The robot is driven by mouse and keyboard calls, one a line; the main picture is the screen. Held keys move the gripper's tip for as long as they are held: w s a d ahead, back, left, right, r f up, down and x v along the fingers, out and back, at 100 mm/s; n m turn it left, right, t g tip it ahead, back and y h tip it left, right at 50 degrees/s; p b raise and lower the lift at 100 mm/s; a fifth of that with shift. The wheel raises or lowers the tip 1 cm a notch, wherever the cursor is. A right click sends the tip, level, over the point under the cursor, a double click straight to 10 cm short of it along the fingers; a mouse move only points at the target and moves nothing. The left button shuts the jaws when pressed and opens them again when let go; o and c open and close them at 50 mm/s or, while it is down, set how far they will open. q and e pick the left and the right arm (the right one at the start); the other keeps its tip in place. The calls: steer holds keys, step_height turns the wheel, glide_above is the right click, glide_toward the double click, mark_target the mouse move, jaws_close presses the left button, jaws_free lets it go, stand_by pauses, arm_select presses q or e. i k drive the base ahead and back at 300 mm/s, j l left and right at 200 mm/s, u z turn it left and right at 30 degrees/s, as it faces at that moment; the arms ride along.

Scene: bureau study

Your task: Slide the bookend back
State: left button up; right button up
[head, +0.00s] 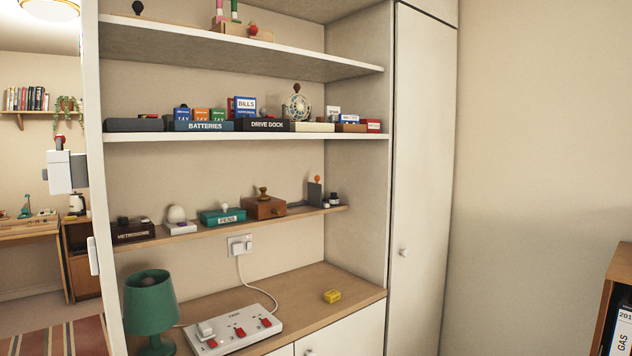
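What looks like the bookend (314,193) is a dark grey upright plate with an orange knob on top. It stands near the right end of the narrow wooden shelf (290,217) in the head view. A low dark piece lies just to its left; I cannot tell if it is the bookend's base. A small dark bottle with a pale label (334,200) is close on its right. Neither of my grippers shows in the head view.
Left along the shelf are a brown wooden box (264,208), a teal PENS box (222,217) and a dark METRONOME box (133,231). Below, the counter holds a green lamp (150,300), a power strip (235,331) and a yellow block (332,296). A tall cabinet door (420,180) is right.

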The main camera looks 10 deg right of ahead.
mark_target(314, 190)
steer(key=i+l+u, duration=0.2)
steer(key=u, duration=0.2)
steer(key=i+l+u, duration=0.15)
steer(key=u, duration=0.2)
steer(key=i+l+u, duration=0.15)
steer(key=l+u, duration=0.25)
